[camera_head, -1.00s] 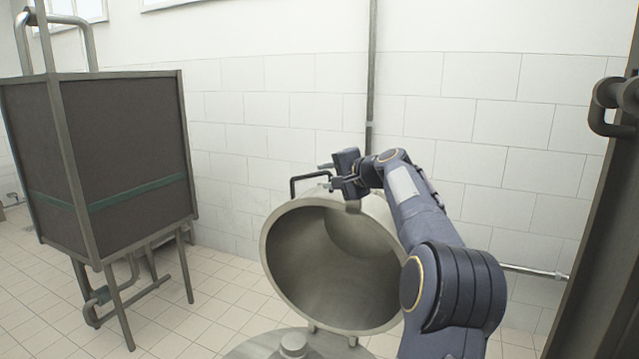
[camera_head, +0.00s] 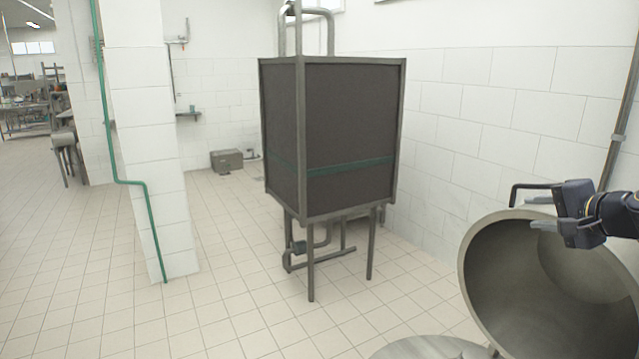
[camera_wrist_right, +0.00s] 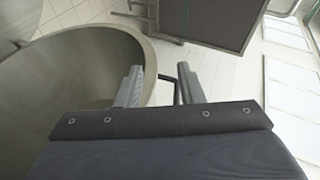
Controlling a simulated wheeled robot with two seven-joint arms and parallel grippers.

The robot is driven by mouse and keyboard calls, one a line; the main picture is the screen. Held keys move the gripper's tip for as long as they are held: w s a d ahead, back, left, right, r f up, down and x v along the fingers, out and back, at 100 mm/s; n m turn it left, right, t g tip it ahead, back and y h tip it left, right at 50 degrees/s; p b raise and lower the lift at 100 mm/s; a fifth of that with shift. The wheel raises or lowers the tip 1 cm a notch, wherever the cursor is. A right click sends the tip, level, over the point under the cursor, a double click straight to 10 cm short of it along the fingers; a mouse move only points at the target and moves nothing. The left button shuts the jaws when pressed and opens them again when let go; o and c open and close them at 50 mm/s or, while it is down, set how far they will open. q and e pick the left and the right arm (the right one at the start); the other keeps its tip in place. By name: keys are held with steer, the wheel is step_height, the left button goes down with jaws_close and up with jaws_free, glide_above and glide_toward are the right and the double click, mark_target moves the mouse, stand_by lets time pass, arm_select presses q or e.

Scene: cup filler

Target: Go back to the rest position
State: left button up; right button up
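My right gripper (camera_head: 540,211) is at the right edge of the head view, above the rim of a large round metal vessel (camera_head: 500,275). Its two fingers are apart in the right wrist view (camera_wrist_right: 160,82), with no object clearly held. A dark bent handle (camera_head: 515,190) on the vessel is close to the fingertips. In the right wrist view this handle (camera_wrist_right: 172,80) shows in the gap between the fingers; I cannot tell if it touches them. My left gripper is in neither view.
A dark boxy tank (camera_head: 350,135) on metal legs stands mid-view. A white pillar (camera_head: 150,200) with a green pipe is at left. A grey box (camera_head: 227,160) lies far back. A round metal surface (camera_head: 430,348) is below the vessel. Tiled floor between pillar and tank is clear.

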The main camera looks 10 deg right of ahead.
steer(key=s+a+f+n+g+y, duration=0.1)
steer(key=s+a+f+n+g, duration=0.15)
steer(key=s+a+f, duration=0.5)
steer(key=s+a+f+n+g+y, duration=0.1)
steer(key=s+a+f+n+y, duration=0.25)
steer(key=a, duration=0.65)
steer(key=s+a+f+n+g+h, duration=0.1)
steer(key=s+a+f+n+g, duration=0.1)
steer(key=s+a+f+n, duration=0.4)
steer(key=s+a+f+n+g, duration=0.1)
steer(key=s+a+f+g, duration=0.1)
steer(key=s+a+f, duration=0.5)
steer(key=s, duration=0.2)
steer(key=shift+s+a+n, duration=0.15)
steer(key=shift+s+n, duration=0.15)
steer(key=shift+s, duration=0.1)
